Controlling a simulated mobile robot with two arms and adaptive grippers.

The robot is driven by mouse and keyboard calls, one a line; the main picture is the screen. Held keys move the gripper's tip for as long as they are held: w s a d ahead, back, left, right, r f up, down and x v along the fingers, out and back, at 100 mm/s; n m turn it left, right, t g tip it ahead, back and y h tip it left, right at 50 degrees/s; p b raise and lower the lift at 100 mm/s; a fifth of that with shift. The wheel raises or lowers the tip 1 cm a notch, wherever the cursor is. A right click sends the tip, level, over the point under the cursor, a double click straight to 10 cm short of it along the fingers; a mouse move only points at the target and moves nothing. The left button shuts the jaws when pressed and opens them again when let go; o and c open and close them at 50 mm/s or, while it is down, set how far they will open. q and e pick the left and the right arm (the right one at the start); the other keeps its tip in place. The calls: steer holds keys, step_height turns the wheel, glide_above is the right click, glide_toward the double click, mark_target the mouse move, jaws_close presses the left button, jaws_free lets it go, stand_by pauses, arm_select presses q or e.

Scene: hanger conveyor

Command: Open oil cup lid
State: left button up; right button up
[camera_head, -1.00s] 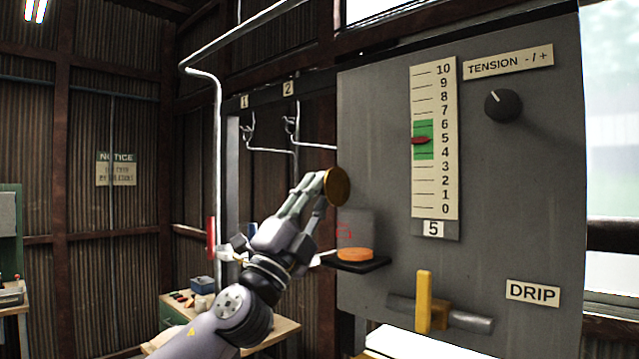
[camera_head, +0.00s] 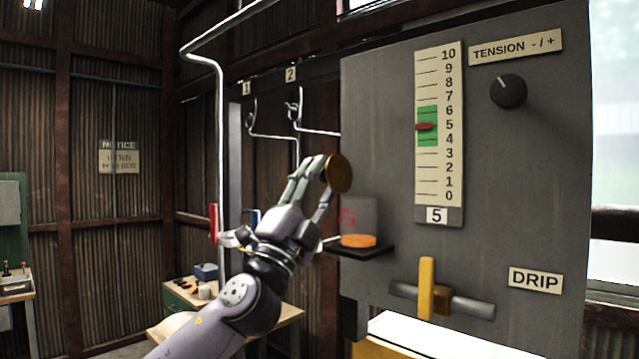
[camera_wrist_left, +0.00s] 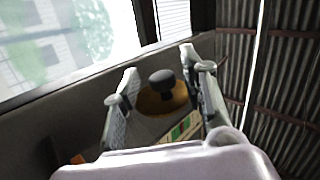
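A round brass disc (camera_head: 339,173), which looks like the oil cup lid, shows at the left edge of the grey panel. In the left wrist view it is a brass disc (camera_wrist_left: 155,104) with a black knob (camera_wrist_left: 162,84) standing up from its middle. My left gripper (camera_head: 322,178) is right at the disc, its fingers apart. In the wrist view the left gripper's fingers (camera_wrist_left: 159,66) stand on both sides of the knob, with visible gaps to it. The cup body behind the disc is hidden. My right gripper is not in view.
The grey panel (camera_head: 385,200) carries a tension scale (camera_head: 427,183), a black dial (camera_head: 508,91) and a yellow drip lever (camera_head: 427,287). An orange disc (camera_head: 358,241) lies on a small black shelf (camera_head: 372,252) below my gripper. Wire hangers (camera_head: 275,136) hang behind on the left.

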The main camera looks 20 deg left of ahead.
arm_select(q)
steer(key=shift+s, duration=0.1)
steer(key=shift+s+f, duration=0.3)
steer(key=shift+f, duration=0.15)
steer(key=v, duration=1.1)
steer(key=shift+r, duration=0.1)
